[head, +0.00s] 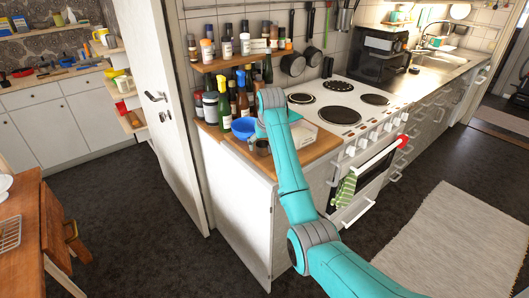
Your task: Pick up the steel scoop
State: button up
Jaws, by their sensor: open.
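My arm reaches over the small wooden counter (318,150) left of the cooker, with its wrist bent down toward the counter top. My gripper (259,147) is a small dark shape at the end of the wrist, low over the counter near its front edge. It is open. I cannot make out the steel scoop for certain; it may be hidden behind the wrist and gripper or be too small to tell. Whether the gripper touches anything is not clear.
A blue bowl (242,128) stands left of the gripper, with several bottles (223,108) behind it. A shelf of jars (222,62) hangs above. The white cooker (345,112) is to the right. Dark floor (150,235) is open at the lower left.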

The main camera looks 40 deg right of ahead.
jog(key=shift+x, duration=1.4)
jog(key=shift+r, duration=0.1)
jog(key=c, duration=1.3)
jog(key=shift+c, duration=0.2)
notch_tip(320, 180, up, 10)
